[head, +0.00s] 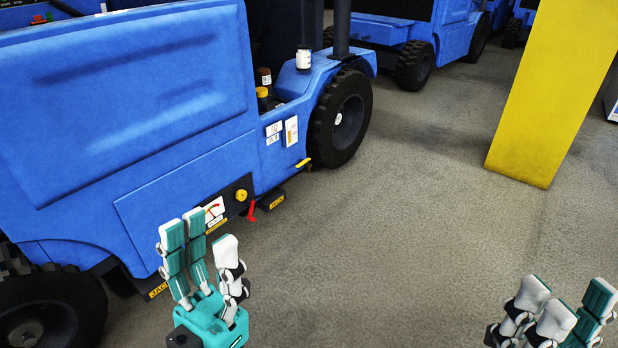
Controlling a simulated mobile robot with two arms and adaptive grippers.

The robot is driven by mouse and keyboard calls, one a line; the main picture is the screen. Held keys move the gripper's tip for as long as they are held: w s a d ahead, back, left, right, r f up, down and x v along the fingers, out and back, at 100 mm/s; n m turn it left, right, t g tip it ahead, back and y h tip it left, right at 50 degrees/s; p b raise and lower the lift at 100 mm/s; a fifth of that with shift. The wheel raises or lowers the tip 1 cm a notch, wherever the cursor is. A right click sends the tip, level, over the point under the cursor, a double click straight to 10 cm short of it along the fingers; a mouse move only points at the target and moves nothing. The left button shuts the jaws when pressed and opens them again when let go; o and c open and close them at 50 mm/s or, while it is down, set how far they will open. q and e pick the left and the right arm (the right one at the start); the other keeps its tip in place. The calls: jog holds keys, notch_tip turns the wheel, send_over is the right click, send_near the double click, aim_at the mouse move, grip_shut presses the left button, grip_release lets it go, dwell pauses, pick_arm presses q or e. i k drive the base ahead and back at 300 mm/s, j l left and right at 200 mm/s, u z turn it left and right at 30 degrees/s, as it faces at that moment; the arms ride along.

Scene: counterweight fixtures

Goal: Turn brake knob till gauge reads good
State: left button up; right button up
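The brake knob (241,195) is a small yellow round knob on a dark panel low on the side of the blue forklift (120,95). The gauge (214,210) is a white dial with red markings just left of the knob; its needle reading is too small to tell. My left gripper (200,235), teal and white, is open and empty, with its fingers pointing up in front of the panel, below and left of the knob. Its fingers overlap the panel's left part in the picture. My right gripper (562,310) is at the bottom right, fingers apart, holding nothing visible, far from the knob.
A red lever (251,211) hangs beside the knob, near a dark JACK label block (272,201). Bottles (303,58) stand on the forklift's ledge. A yellow pillar (550,90) stands right. Other blue forklifts (415,35) are behind. The grey floor (400,240) between is clear.

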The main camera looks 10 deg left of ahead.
aim_at(241, 194)
jog(key=i+z, duration=0.25)
jog(key=i, duration=1.05)
jog(key=i+l+u, duration=0.1)
jog(key=i+u, duration=0.3)
jog(key=i+l+u, duration=0.25)
jog(key=i+u, duration=0.15)
jog(key=i+l+u, duration=0.15)
jog(key=u, duration=0.3)
jog(key=i+l+u, duration=0.25)
jog(key=u, duration=0.2)
jog(key=i+l+u, duration=0.15)
jog(key=u, duration=0.3)
jog(key=l+u, duration=0.9)
jog(key=l, duration=0.3)
jog(key=i, duration=0.05)
